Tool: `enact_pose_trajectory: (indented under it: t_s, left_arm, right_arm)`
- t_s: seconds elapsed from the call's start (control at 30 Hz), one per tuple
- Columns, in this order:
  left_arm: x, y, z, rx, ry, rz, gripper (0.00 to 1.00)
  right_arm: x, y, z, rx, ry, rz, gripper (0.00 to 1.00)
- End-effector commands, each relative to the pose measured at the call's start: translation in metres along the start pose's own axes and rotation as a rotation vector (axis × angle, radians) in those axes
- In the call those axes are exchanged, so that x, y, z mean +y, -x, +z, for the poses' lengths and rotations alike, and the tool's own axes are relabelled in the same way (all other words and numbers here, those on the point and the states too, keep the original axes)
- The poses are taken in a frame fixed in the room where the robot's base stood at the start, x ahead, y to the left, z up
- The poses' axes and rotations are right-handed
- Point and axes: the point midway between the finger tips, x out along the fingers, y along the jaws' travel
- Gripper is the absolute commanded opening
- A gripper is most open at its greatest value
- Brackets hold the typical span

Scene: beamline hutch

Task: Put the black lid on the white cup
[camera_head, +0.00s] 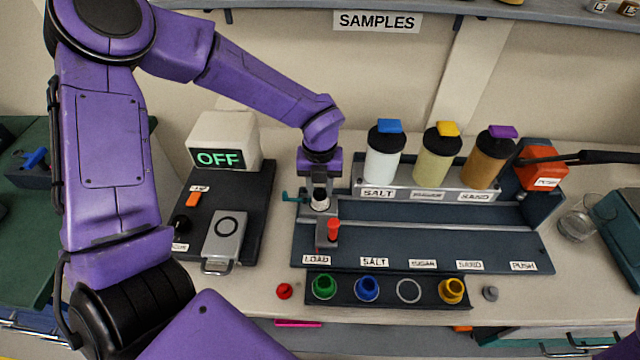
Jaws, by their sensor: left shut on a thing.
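My left gripper (319,188) points down over the LOAD end of the dark track. It is shut on a small dark thing, which looks like the black lid (319,194). A small white cup (320,206) shows just below it, on the grey carriage with the red knob (333,229). The fingers hide part of the lid and cup. I cannot tell whether the lid touches the cup's rim. My right gripper is out of view.
Behind the track (440,242) stand bottles with blue (390,126), yellow (448,129) and purple (503,131) caps. A rack (385,305) with coloured rings lies in front. An OFF display box (222,142) is at left, a clear glass (578,222) at right.

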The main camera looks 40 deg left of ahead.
Motion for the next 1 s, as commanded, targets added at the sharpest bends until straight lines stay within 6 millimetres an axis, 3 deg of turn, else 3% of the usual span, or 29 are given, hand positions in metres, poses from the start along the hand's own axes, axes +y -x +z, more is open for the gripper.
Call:
enact_pose_trajectory:
  t_s: [0.23, 0.27, 0.3, 0.33, 0.67, 0.77, 1.0]
  left_arm:
    - [0.000, 0.000, 0.000, 0.000, 0.000, 0.000, 0.06]
    - [0.000, 0.000, 0.000, 0.000, 0.000, 0.000, 0.44]
    - [0.000, 0.000, 0.000, 0.000, 0.000, 0.000, 0.57]
    - [0.000, 0.000, 0.000, 0.000, 0.000, 0.000, 0.64]
    - [0.000, 0.004, 0.000, -0.001, 0.000, -0.001, 0.64]
    - [-0.001, 0.019, 0.001, -0.005, 0.000, -0.004, 0.64]
    - [-0.001, 0.076, 0.001, -0.005, 0.001, -0.004, 0.64]
  right_arm:
    - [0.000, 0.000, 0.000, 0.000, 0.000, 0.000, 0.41]
    - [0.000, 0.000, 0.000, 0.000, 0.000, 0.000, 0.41]
    - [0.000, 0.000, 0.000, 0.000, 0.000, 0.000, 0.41]
    - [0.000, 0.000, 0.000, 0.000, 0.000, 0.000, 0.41]
    - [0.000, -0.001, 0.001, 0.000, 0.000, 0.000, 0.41]
    - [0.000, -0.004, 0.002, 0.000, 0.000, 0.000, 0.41]
    - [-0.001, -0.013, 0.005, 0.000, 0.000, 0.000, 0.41]
